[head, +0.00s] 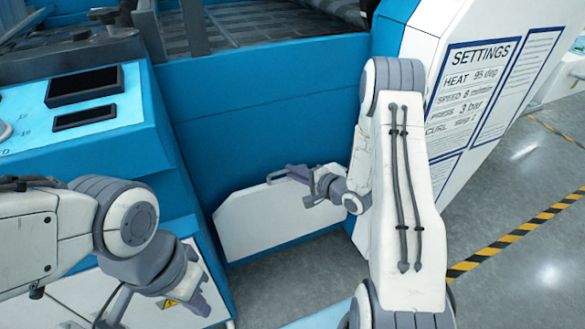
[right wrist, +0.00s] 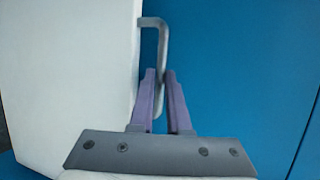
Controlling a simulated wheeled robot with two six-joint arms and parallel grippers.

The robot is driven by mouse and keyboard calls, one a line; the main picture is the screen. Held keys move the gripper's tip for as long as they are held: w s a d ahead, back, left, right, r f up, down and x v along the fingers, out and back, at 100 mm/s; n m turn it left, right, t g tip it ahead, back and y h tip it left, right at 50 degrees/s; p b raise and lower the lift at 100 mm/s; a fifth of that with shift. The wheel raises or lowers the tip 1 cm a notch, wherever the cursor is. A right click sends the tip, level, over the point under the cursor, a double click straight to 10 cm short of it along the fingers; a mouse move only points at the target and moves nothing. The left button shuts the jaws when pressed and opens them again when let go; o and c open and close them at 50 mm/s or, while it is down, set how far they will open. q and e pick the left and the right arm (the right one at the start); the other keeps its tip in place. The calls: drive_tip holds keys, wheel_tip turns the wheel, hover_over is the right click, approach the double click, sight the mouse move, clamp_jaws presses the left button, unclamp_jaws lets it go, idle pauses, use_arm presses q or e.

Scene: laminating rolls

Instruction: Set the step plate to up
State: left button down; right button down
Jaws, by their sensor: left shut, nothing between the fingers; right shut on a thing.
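The step plate (head: 265,221) is a white panel low on the blue machine front, and it looks roughly upright against it. It also fills the left side of the right wrist view (right wrist: 70,70). Its grey bar handle (right wrist: 154,22) sticks out past the plate's edge. My right gripper (head: 291,173) is at the plate's top edge, shut on this handle; the purple fingers (right wrist: 159,75) stand on either side of the bar. My left gripper (head: 200,305) is at the lower left, away from the plate, shut and empty, with its fingertips hard to make out.
A blue console with dark screens (head: 84,86) stands at the left. A white side panel with a SETTINGS sheet (head: 470,85) is at the right, behind my right arm. Open grey floor with a yellow-black stripe (head: 520,232) lies to the right.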

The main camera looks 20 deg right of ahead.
drive_tip(key=c, duration=0.9)
unclamp_jaws()
drive_tip(key=shift+f, duration=0.15)
drive_tip(key=p+v, duration=0.2)
drive_tip(key=v, duration=0.8)
drive_tip(key=shift+s+d+p, duration=0.15)
drive_tip(key=shift+s+p, duration=0.1)
drive_tip(key=shift+p, duration=0.1)
